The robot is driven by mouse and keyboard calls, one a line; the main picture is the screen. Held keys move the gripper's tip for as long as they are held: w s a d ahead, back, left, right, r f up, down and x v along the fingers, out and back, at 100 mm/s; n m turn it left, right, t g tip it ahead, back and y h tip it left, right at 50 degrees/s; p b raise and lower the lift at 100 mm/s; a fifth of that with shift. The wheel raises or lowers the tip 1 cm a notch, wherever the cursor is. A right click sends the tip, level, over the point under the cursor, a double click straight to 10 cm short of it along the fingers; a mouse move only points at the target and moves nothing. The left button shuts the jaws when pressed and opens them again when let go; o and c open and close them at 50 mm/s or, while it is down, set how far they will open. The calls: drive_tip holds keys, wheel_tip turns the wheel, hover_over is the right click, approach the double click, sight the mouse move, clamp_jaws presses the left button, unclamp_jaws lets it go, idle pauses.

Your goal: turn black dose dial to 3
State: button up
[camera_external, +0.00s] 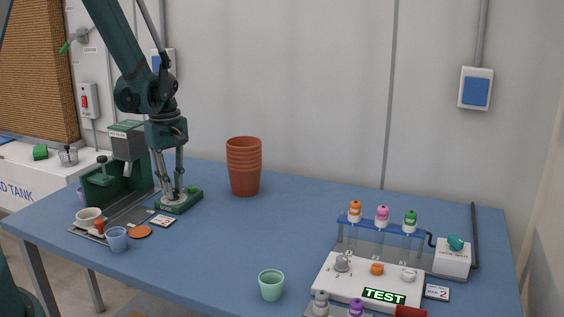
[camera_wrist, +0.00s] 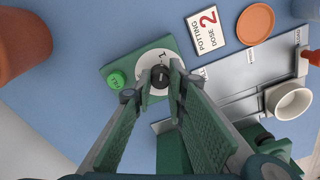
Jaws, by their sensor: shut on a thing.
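The black dose dial (camera_wrist: 161,76) sits on a round white scale plate on a green box (camera_wrist: 172,46). A "1" shows on the scale above the dial; the other marks are hidden or too small to read. My gripper (camera_wrist: 158,84) is shut on the dial, one finger on each side. In the external view my gripper (camera_external: 175,192) reaches straight down onto the green box (camera_external: 166,207), and the dial is mostly hidden there. A green button (camera_wrist: 116,80) is on the same box. A card (camera_wrist: 218,30) beside it reads "POTTING DOSE 2".
Stacked terracotta pots (camera_external: 244,167) stand right of my gripper. A green press-like machine (camera_external: 103,187) stands to its left, with a white cup (camera_external: 89,217) and blue cup (camera_external: 117,239) in front. A TEST station (camera_external: 370,282) is at front right. The middle of the table is clear.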

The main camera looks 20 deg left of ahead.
drive_tip(key=m+b, duration=0.2)
drive_tip(key=m, duration=0.3)
drive_tip(key=shift+f+b, duration=0.1)
drive_tip(key=shift+b, duration=0.2)
drive_tip(key=m+b, duration=0.2)
drive_tip(key=m, duration=0.4)
drive_tip(key=shift+m, duration=0.3)
drive_tip(key=m+b, duration=0.1)
drive_tip(key=m, duration=0.4)
drive_tip(key=m+b, duration=0.1)
drive_tip(key=m, duration=0.5)
drive_tip(key=o, duration=0.9)
drive_tip(key=shift+r, duration=0.2)
